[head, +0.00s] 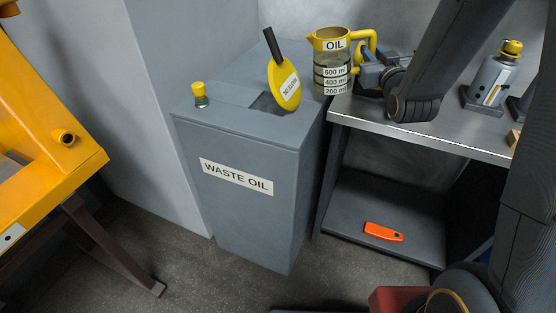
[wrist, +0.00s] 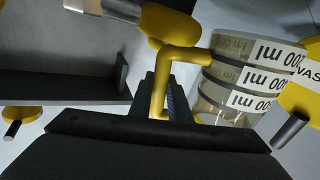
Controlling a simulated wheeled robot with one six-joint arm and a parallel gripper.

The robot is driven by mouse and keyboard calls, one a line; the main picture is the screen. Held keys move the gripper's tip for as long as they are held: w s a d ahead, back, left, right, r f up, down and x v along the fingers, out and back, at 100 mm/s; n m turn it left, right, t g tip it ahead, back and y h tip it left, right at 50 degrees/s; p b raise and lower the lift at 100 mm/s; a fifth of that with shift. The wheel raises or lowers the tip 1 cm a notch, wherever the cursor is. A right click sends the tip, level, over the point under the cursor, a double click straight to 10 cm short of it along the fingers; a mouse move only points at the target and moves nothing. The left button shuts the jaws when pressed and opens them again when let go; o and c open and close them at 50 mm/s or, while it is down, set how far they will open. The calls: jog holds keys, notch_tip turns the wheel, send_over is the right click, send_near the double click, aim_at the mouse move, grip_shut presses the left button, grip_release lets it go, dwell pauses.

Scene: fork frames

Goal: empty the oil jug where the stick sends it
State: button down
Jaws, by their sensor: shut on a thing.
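The oil jug (head: 331,62) is see-through with a yellow rim, spout and handle, and labels for OIL, 600, 400 and 200 ml. It is upright at the rear right edge of the waste oil bin (head: 235,215). My gripper (head: 368,72) is shut on its handle, which also shows in the wrist view (wrist: 163,85). I cannot tell the oil level or whether the jug touches anything below. A yellow disc (head: 284,86) with a dark rod and an unreadable label stands tilted by the bin's dark top opening (head: 266,103). I see no clear dipstick reading.
A small yellow-capped bottle (head: 200,95) stands on the bin's left corner. An orange machine (head: 45,150) with a round port (head: 65,137) is at left. A bench (head: 440,135) carries a grey jack (head: 492,80). An orange tool (head: 383,232) lies on the lower shelf.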

jog(key=shift+r, duration=0.15)
jog(key=shift+r+p, duration=1.95)
jog(key=shift+r, duration=1.05)
jog(key=shift+f, duration=0.1)
